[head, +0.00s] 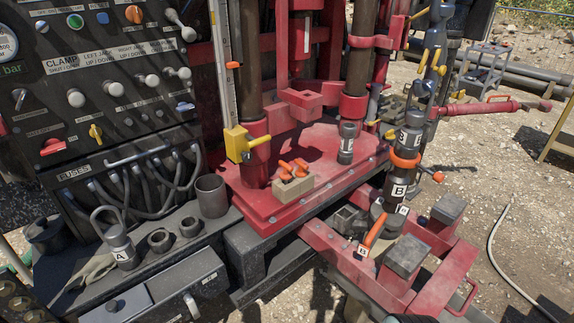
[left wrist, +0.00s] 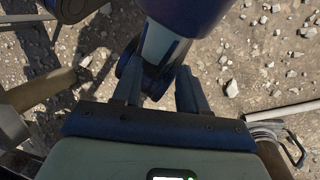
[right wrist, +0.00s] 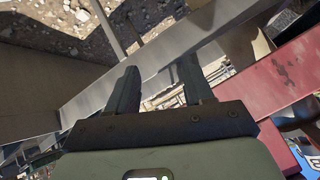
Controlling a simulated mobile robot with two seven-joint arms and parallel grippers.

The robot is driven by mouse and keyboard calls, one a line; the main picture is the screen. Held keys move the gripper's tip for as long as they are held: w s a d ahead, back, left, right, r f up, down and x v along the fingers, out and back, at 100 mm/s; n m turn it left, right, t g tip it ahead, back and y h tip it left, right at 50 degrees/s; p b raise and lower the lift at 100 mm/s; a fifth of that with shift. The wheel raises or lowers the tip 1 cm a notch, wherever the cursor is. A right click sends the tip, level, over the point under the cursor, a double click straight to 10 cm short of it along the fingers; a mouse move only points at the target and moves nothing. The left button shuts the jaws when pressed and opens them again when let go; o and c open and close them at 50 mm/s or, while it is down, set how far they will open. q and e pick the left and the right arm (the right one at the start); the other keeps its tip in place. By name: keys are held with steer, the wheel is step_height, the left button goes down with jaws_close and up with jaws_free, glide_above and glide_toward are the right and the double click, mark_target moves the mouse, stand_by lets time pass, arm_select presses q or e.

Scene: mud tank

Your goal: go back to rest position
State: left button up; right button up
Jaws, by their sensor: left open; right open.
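My left gripper (left wrist: 158,72) shows in the left wrist view with its two dark fingers apart. Nothing is held between them; behind them are a dark blue rounded body and stony ground. My right gripper (right wrist: 161,65) shows in the right wrist view, also with fingers apart and empty. Beyond its fingers run a grey metal beam (right wrist: 165,62) and a red beam (right wrist: 285,75). How far these are from the fingers I cannot tell. Neither gripper nor arm shows in the head view.
The control panel (head: 100,75) stands at left, above a bench with a shackle-topped piece marked A (head: 120,245) and a grey cup (head: 211,196). A red rig base (head: 300,190) fills the middle. A dark column marked B (head: 399,190) stands at right.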

steer(key=s+a+f+n+g+y, duration=0.2)
steer(key=s+a+n+y, duration=0.1)
steer(key=s, duration=0.5)
steer(key=s+a+f+n+g+y, duration=0.2)
steer(key=s+a+n+g+y, duration=0.15)
steer(key=s, duration=0.45)
steer(key=s+a+f+n+g+y, duration=0.2)
steer(key=s+a+n+y, duration=0.15)
steer(key=s, duration=0.45)
arm_select(q)
step_height(320, 180, up, 13)
steer(key=p, duration=1.4)
steer(key=shift+g, duration=0.4)
arm_select(e)
step_height(320, 180, up, 13)
steer(key=shift+s+a+n, duration=0.15)
steer(key=shift+a+n, duration=0.15)
steer(key=shift+a, duration=0.1)
arm_select(q)
steer(key=shift+s+d, duration=0.1)
arm_select(e)
steer(key=shift+s+g, duration=0.1)
steer(key=shift+g, duration=0.15)
